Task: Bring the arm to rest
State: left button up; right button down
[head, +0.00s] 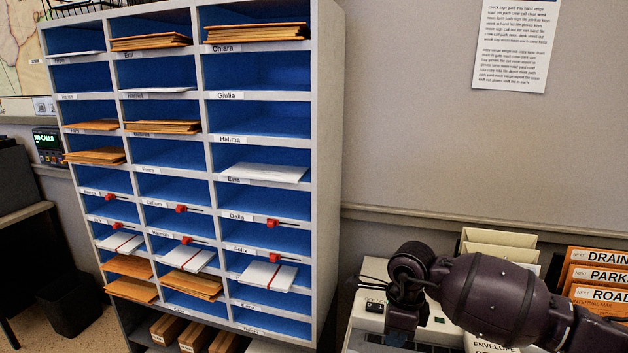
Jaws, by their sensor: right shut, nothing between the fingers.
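My right arm comes in from the lower right, dark purple. My right gripper (402,322) is shut and empty. It points down in front of a pale office machine (362,322) on the counter at the lower right, and hides part of it. I cannot tell whether it touches the machine. My left gripper is not in view.
A grey pigeonhole rack (328,150) with blue compartments stands to the left, holding brown and white envelopes. Red tabs (273,223) mark several slots. Orange folders (590,258) stand at the right edge. A black bin (75,305) is at the lower left.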

jog(key=s+a+m+t+y, duration=0.1)
jog(key=s+a+m+y, duration=1)
jog(key=a+y, duration=0.45)
jog(key=d+f+m+t+h, duration=0.35)
jog(key=d+m+t, duration=0.45)
jog(key=m, duration=0.5)
jog(key=d+f+m+t+h, duration=0.35)
jog(key=d+m+t, duration=0.4)
jog(key=m, duration=0.45)
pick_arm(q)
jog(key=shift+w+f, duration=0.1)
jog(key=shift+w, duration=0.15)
pick_arm(e)
jog(key=s+d+f+m+g+h, duration=0.5)
jog(key=s+d+f+m+h, duration=0.4)
jog(key=s+d+f+m, duration=0.3)
jog(key=s+f+m, duration=0.1)
jog(key=s, duration=0.2)
jog(key=shift+f+m, duration=0.15)
jog(key=shift+m, duration=0.25)
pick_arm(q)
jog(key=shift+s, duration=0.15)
pick_arm(e)
jog(key=shift+a+h, duration=0.1)
jog(key=shift+h, duration=0.15)
